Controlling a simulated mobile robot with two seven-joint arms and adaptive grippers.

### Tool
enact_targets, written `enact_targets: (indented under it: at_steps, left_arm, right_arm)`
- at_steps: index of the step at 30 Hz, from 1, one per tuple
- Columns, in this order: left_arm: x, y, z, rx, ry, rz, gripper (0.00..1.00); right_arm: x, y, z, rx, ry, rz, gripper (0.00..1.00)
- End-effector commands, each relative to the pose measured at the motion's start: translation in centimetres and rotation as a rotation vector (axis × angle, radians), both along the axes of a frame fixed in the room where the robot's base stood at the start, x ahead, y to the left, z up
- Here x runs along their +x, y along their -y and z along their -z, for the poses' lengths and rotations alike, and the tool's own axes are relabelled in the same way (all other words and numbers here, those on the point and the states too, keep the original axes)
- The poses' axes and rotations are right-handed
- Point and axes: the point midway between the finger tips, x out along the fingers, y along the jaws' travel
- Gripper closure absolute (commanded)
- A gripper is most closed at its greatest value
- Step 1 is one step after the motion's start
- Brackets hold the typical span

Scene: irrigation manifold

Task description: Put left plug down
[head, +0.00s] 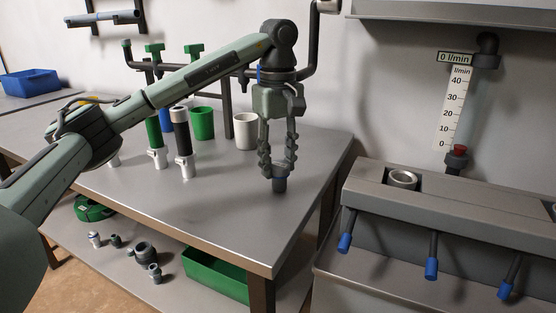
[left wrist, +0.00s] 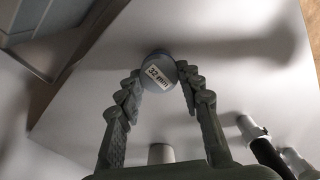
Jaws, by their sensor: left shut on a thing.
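My left gripper (head: 278,168) points straight down over the right part of the grey workbench (head: 225,215). It is shut on a small blue-grey plug (head: 279,185), which sits upright between the fingertips. In the left wrist view the plug (left wrist: 155,58) shows a "32 mm" label, with the fingers of the gripper (left wrist: 160,84) on both sides of it. The plug's lower end is at or just above the bench top; I cannot tell whether it touches. My right gripper is not in view.
Dark-bodied cylinders (head: 182,138), a green cup (head: 203,123) and a white cup (head: 246,131) stand behind, to the left. A grey trough with blue-tipped levers (head: 431,266) and a flow gauge (head: 456,105) are at right. The bench front is clear.

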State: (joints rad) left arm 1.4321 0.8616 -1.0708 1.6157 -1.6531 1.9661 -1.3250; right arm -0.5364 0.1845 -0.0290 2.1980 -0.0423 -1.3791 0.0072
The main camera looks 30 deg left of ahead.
Motion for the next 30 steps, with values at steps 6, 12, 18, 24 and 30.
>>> enact_targets:
  at_steps: [6,12,18,24,30]
  left_arm:
    - [0.0,0.0,0.3,0.000,0.000,0.000,0.53]
    - [0.0,0.0,0.3,0.000,0.000,0.000,0.43]
    - [0.0,0.0,0.1,0.000,0.000,0.000,0.43]
    - [0.1,0.0,-2.5,-0.001,0.004,-0.001,0.43]
    - [0.1,0.0,-7.4,0.002,0.005,-0.001,0.43]
  right_arm:
    - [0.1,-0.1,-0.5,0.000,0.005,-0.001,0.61]
    - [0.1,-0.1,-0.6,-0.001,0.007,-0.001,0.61]
    - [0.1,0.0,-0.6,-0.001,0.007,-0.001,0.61]
    - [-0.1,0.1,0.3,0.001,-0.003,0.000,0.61]
    - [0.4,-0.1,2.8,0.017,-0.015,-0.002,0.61]
